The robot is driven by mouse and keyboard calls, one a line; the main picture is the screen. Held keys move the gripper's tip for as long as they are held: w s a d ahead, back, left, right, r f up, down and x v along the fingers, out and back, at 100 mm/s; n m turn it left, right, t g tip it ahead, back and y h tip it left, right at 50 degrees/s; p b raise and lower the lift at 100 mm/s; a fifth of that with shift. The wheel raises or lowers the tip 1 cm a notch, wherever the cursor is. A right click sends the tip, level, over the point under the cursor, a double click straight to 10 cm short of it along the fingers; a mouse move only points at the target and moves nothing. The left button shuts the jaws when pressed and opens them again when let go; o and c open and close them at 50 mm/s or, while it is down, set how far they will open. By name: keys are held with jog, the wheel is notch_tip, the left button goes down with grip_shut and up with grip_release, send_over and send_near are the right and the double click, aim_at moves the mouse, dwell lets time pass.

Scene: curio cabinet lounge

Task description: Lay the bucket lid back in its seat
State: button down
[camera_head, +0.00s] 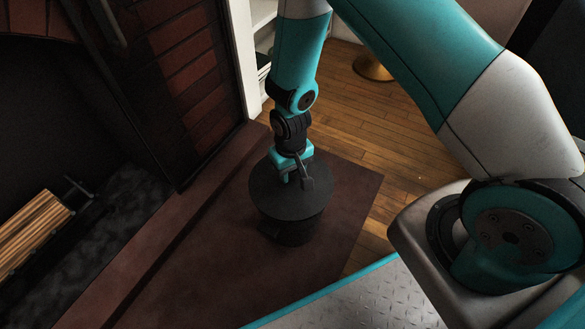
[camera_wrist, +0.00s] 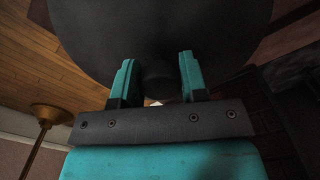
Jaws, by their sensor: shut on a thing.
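The bucket (camera_head: 290,231) is dark and stands on the reddish-brown hearth slab. The round dark lid (camera_head: 268,201) is at its top and covers the opening from this view. I cannot tell whether the lid is fully seated or a little above the rim. My gripper (camera_head: 300,180) points down over the lid's middle and is shut on the lid's knob. In the wrist view the lid (camera_wrist: 95,35) fills the upper middle, and my gripper's two teal fingers (camera_wrist: 158,78) stand on both sides of the dark knob (camera_wrist: 156,82).
The hearth slab (camera_head: 195,270) has bare room left of and in front of the bucket. A brick fireplace (camera_head: 185,60) with a log grate (camera_head: 40,235) is at the left. A white shelf (camera_head: 250,50) stands behind. A brass lamp base (camera_head: 372,68) is on the wooden floor.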

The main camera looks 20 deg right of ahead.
jog(key=shift+f, duration=0.1)
jog(key=shift+f+b, duration=0.55)
jog(key=shift+f, duration=0.35)
jog(key=c, duration=0.6)
grip_release()
notch_tip(320, 180, up, 18)
jog(key=p, duration=0.7)
jog(key=shift+f+p, duration=0.25)
jog(key=shift+p, duration=0.15)
